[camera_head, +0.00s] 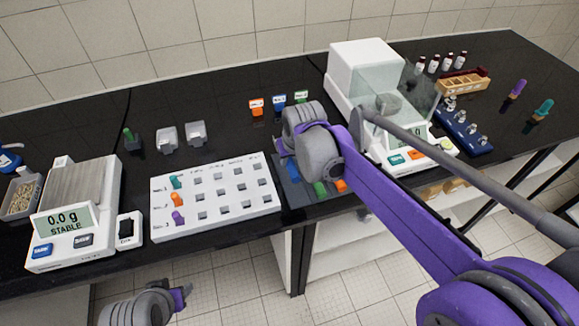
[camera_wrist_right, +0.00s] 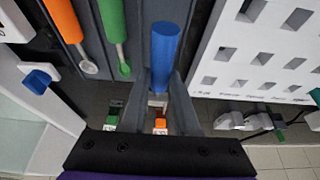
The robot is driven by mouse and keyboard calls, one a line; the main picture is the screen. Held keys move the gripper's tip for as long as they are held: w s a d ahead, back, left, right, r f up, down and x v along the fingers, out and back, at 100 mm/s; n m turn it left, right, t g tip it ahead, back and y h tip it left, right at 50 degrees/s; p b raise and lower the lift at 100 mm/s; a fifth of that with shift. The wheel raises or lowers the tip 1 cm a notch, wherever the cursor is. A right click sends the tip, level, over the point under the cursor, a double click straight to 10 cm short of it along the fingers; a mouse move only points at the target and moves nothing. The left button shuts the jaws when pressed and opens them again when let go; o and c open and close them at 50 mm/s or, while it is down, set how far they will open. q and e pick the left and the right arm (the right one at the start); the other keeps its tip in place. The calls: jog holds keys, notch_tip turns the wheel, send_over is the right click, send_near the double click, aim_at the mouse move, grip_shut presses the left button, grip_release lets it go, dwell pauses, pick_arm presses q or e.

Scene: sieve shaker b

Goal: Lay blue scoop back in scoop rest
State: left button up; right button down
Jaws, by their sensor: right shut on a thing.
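The blue scoop (camera_wrist_right: 165,50) shows in the right wrist view with its handle between the fingers of my right gripper (camera_wrist_right: 160,82), which is shut on it. The grey scoop rest (camera_wrist_right: 72,57) is under and beside it; an orange scoop (camera_wrist_right: 62,20) and a green scoop (camera_wrist_right: 115,20) lie there side by side. I cannot tell whether the blue scoop touches the rest. In the head view the rest (camera_head: 297,196) is partly hidden by my right arm; blue shows at the wrist. My left arm's end is low at the left, its fingers unclear.
A white rack (camera_head: 215,190) with square holes and coloured plugs stands directly left of the rest. A balance with a clear shield (camera_head: 400,95) stands to the right. A scale (camera_head: 75,215) is at far left. Small labelled blocks (camera_head: 279,100) stand behind.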

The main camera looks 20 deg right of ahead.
jog(key=shift+w+f, duration=0.1)
jog(key=shift+f, duration=1.75)
